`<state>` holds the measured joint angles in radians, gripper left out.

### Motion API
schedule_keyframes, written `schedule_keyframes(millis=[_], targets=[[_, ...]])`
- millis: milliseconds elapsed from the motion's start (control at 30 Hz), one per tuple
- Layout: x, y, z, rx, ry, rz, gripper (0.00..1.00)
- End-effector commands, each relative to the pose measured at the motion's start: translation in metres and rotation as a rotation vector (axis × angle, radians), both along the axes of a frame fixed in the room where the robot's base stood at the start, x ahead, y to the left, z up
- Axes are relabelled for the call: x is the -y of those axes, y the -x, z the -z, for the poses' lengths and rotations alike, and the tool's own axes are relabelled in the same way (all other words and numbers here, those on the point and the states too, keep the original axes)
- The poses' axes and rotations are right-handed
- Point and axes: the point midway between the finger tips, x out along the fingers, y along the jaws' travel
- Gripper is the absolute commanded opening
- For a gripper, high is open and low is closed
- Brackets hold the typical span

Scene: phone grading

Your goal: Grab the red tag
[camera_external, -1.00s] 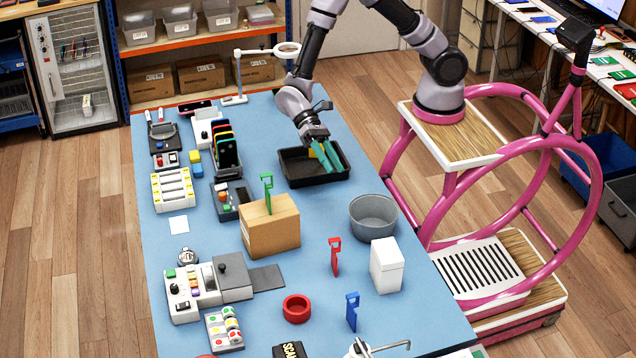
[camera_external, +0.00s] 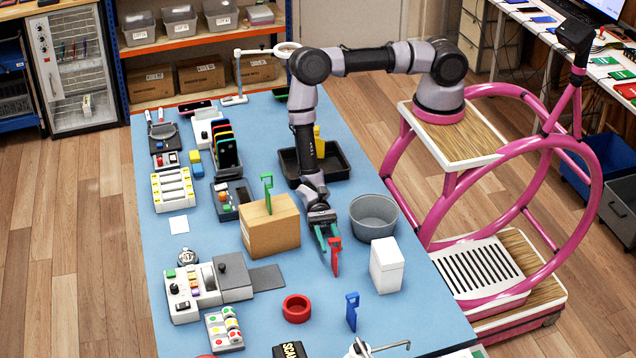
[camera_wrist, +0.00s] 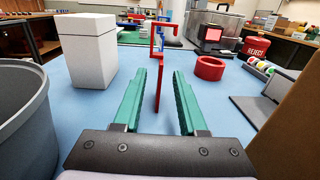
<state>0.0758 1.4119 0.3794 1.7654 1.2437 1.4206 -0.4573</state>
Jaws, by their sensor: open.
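The red tag (camera_external: 335,258) stands upright on the blue table (camera_external: 270,340), between the cardboard box and the white box. My gripper (camera_external: 328,242) is low over the table right beside the tag, on its far side. In the wrist view, the gripper (camera_wrist: 159,85) has its green fingers apart, and the red tag (camera_wrist: 158,88) shows edge-on between them, toward the tips. I see no finger touching it. A blue tag (camera_external: 352,311) stands nearer the front, and a green tag (camera_external: 267,192) stands on the cardboard box.
The cardboard box (camera_external: 270,232) is left of my gripper. A grey bin (camera_external: 374,218) and a white box (camera_external: 386,266) are on the right. A red ring (camera_external: 297,308) lies in front. A black tray (camera_external: 330,178) is behind.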

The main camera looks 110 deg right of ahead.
Motion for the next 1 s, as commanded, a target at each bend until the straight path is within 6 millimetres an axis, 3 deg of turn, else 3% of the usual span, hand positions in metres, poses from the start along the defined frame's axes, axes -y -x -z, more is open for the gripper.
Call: schedule_keyframes(millis=[333, 567, 700, 1000], targets=[[-0.045, -0.003, -0.001, 0.001, 0.000, -0.003, 0.41], [-0.049, -0.004, -0.001, 0.000, 0.001, -0.001, 0.41], [-0.049, -0.004, -0.001, 0.000, 0.001, -0.001, 0.00], [-0.049, -0.004, -0.001, 0.001, 0.001, -0.001, 0.00]])
